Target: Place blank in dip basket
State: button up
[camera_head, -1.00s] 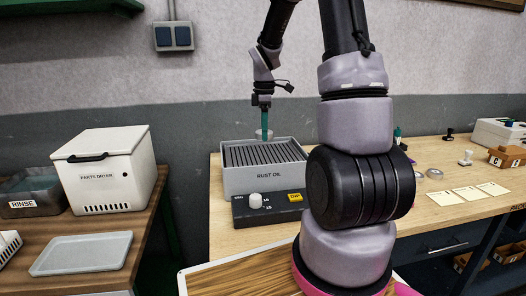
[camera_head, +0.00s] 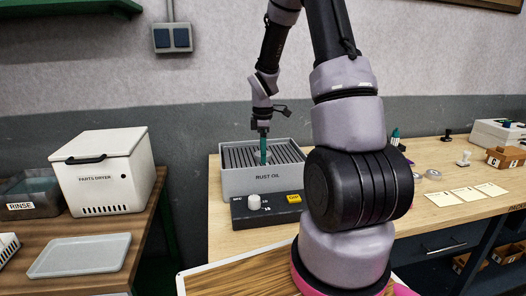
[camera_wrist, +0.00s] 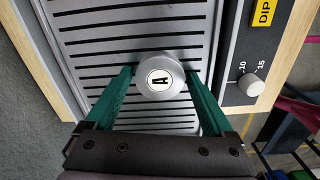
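The blank (camera_wrist: 160,77) is a round silver disc with a black letter A on a white label. It sits between the green fingertips of my gripper (camera_wrist: 159,74), which press close on both its sides. In the head view my gripper (camera_head: 263,161) points down at the slatted top of the grey box marked RUST OIL (camera_head: 262,183). The blank cannot be made out in the head view. In the wrist view the dark-slotted top (camera_wrist: 90,40) lies under the blank. Whether the blank touches it I cannot tell.
A control panel (camera_head: 268,208) with a white knob and yellow DIP label stands in front of the box. At left are a white parts dryer (camera_head: 104,172), a RINSE tub (camera_head: 32,192) and a grey tray (camera_head: 80,254). Cards (camera_head: 467,196) lie at right.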

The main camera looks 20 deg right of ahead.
notch_tip(320, 180, up, 12)
jog(key=s+a+r+m+t+y, duration=0.1)
jog(key=s+a+r+m+t, duration=0.2)
jog(key=s+r+m, duration=0.5)
jog(key=s+a+r+m+t+y, duration=0.1)
jog(key=s+a+r+m+t, duration=0.3)
jog(key=s+r+m, duration=0.4)
jog(key=shift+s+a+m, duration=0.65)
jog(key=shift+s+m, duration=0.35)
jog(key=shift+s, duration=2.2)
jog(key=shift+s+r, duration=0.1)
